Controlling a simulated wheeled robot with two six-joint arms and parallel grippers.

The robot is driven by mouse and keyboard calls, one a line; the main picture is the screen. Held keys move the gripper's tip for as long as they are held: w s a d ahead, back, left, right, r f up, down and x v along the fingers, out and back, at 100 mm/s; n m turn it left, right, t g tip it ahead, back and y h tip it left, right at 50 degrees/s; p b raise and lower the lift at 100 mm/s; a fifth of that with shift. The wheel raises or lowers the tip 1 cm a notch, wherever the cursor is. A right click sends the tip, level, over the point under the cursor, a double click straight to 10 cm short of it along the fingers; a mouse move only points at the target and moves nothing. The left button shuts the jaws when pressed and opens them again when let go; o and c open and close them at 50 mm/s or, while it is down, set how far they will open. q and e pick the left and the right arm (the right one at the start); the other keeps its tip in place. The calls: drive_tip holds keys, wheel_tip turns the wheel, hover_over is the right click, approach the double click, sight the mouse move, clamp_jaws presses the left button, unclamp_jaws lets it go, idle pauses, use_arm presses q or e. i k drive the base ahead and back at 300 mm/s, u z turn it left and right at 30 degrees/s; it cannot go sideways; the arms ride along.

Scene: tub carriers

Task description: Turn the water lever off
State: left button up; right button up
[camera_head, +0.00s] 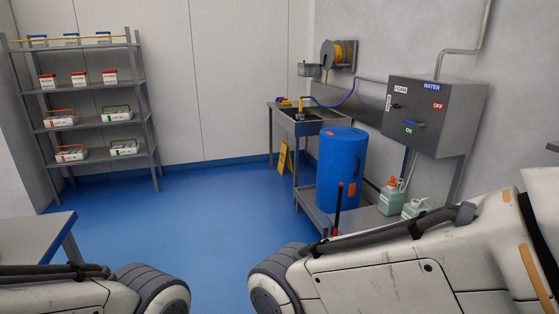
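A grey control box (452,120) is on the right wall under a pipe. Its front carries a blue WATER label (431,87), a red OFF label (438,106) and a green ON label (409,131). A small blue lever (415,125) sits low on this face, close to the ON label and apart from the OFF label. A second, dark control is on the box's left part by a white label that seems to read FOAM (400,90). Only links of my two arms show along the bottom edge. Neither gripper is in view.
A blue drum (341,167) stands on a low metal platform left of the box, with green-white jugs (391,197) beside it. A sink (307,121) and hose reel (339,55) are behind. Shelves (90,128) stand left; a table (36,232) is near left. Blue floor (215,205) is clear.

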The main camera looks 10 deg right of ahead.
sight(420, 126)
drive_tip(key=z, duration=0.65)
drive_tip(key=i, duration=2.75)
drive_tip(key=z, duration=0.45)
